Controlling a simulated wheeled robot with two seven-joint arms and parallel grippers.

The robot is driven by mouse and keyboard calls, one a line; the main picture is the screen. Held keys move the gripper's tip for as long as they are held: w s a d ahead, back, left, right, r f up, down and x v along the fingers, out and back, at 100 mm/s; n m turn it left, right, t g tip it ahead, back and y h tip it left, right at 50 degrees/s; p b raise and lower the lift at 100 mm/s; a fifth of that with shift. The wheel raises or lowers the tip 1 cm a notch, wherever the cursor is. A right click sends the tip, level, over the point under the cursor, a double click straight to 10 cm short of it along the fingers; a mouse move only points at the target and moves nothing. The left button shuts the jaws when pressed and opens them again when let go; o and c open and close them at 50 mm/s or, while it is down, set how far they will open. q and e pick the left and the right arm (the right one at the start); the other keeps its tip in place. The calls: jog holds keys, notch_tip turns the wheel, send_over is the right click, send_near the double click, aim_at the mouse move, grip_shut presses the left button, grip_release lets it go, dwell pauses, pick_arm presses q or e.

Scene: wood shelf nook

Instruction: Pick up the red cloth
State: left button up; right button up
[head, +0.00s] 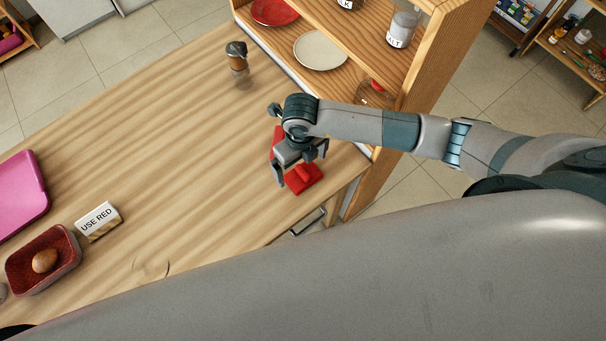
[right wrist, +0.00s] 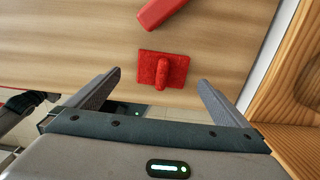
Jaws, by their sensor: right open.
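The red cloth (head: 304,184) lies on the wooden table near its right edge, with a raised fold on top. In the right wrist view the cloth (right wrist: 150,70) lies ahead, between the lines of the two fingers. My right gripper (head: 301,168) is open and empty just over the cloth, with its fingers pointing down; I cannot tell the exact height. Both fingers also show in the right wrist view (right wrist: 158,82). A second red object (right wrist: 160,11), smooth and block-like, lies beyond the cloth; my gripper partly hides it in the head view. My left gripper is not in view.
A wooden shelf (head: 420,80) stands along the table's right side, close to my right arm, with plates and jars. A pepper grinder (head: 238,62) stands at the back. A "USE RED" sign (head: 98,221), red bin (head: 67,276) and pink tray (head: 22,194) are left. The table's middle is clear.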

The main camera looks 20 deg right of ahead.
aim_at(303, 171)
jog(key=f+b, duration=0.2)
jog(key=f, duration=0.1)
jog(key=f+b, duration=0.1)
jog(key=f, duration=0.1)
jog(key=shift+d, duration=0.25)
jog(key=shift+r, duration=0.1)
jog(key=shift+c, duration=0.6)
jog(key=c, duration=1)
